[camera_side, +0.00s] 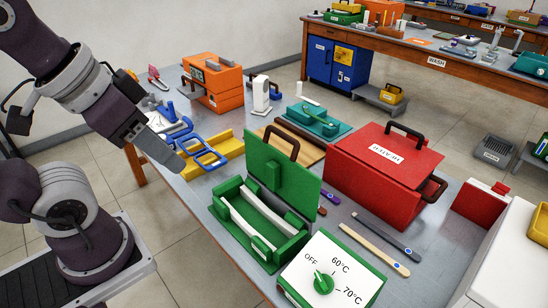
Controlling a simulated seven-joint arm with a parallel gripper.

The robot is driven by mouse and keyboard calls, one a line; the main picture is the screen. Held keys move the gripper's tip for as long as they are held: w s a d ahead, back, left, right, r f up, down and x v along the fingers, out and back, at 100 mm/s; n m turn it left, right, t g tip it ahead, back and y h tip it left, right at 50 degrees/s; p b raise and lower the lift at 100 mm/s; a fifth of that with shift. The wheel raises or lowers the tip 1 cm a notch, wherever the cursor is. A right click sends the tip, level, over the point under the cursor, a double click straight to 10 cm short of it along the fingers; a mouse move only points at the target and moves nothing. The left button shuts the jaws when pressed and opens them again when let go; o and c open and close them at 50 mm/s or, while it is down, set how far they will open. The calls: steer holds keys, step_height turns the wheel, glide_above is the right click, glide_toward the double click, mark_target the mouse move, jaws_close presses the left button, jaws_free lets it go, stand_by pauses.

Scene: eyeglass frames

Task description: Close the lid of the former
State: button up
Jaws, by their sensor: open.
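The former looks to be the green box (258,229) at the front middle of the table. Its lid (283,165) stands open, raised at the back, with a dark handle on top. Two white bars lie inside the box. My gripper (170,160) is to the left of the former and above table height. It is open and apart from the lid. Its fingers are seen edge-on, close to a blue eyeglass frame (203,155) in this view; I cannot tell the gap between them.
A red HEATER box (375,170) stands right behind the lid. A white control panel (332,268) with a green knob is in front. A yellow tray (224,150), orange case (212,82) and teal fixture (312,122) stand farther back. Flat tools (370,246) lie at right.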

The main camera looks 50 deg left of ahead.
steer(key=w+a+r+n+g+h, duration=0.1)
steer(key=w+a+r+n+g, duration=0.1)
steer(key=w+n, duration=0.45)
steer(key=w+a+r+n+g, duration=0.2)
steer(key=w+r+n, duration=0.1)
steer(key=w, duration=0.7)
steer(key=w+d+f+n+g+y, duration=0.1)
steer(key=w+f+n+g+y, duration=0.15)
steer(key=w+f+n, duration=0.4)
steer(key=w+d+f+n+g+y, duration=0.1)
steer(key=w+f+y, duration=0.2)
steer(key=w, duration=0.6)
steer(key=x, duration=0.7)
steer(key=shift+s+d+f, duration=0.1)
steer(key=shift+s+f, duration=0.1)
jaws_close()
